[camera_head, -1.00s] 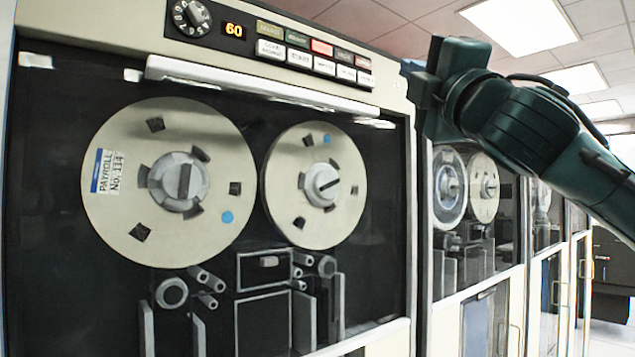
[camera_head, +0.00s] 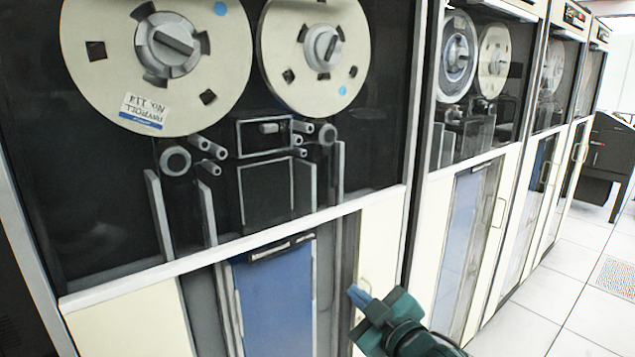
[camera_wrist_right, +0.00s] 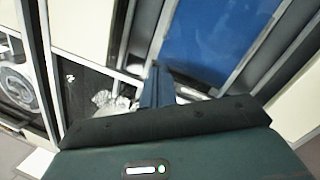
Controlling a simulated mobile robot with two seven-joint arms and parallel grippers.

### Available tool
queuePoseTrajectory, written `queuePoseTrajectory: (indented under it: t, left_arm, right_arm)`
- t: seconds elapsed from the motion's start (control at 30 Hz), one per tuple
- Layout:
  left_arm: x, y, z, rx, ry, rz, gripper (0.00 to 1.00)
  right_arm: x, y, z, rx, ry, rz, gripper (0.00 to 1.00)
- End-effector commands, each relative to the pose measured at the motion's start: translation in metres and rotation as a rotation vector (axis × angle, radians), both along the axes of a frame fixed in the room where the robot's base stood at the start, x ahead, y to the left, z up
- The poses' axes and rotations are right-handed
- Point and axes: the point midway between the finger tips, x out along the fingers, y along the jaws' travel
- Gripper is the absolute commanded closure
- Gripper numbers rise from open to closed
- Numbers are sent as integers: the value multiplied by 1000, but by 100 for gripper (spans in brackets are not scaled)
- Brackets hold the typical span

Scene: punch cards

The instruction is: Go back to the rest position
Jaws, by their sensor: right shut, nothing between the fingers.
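My right gripper (camera_head: 360,294) is at the lower middle of the head view, in front of the tape cabinet's lower doors. Its blue-grey fingers (camera_wrist_right: 157,88) are together and hold nothing. The tape cabinet (camera_head: 378,215) fills the left and middle of the head view. Two tape reels are mounted on it: the left one (camera_head: 85,75) carries a payroll label turned to its lower edge, and the right one (camera_head: 278,60) is plain with a blue dot. My left gripper is not in view.
More tape cabinets (camera_head: 510,165) run off to the right. Pale floor tiles (camera_head: 545,305) are open at the right.

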Motion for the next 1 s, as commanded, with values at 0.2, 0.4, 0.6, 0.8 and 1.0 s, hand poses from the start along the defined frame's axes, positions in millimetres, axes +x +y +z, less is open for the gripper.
queuePoseTrajectory:
  t: [0.2,0.4,0.6,0.8,1.0]
  left_arm:
    - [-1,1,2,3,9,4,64]
    - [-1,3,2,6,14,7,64]
    - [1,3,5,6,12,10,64]
    - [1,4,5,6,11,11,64]
    - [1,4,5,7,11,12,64]
  right_arm:
    - [-76,-18,-114,177,275,-87,100]
    - [-163,-43,-194,297,499,-214,100]
    - [-231,-63,-235,355,639,-319,100]
    - [-253,-70,-246,368,680,-354,100]
    - [-253,-70,-246,368,680,-353,100]
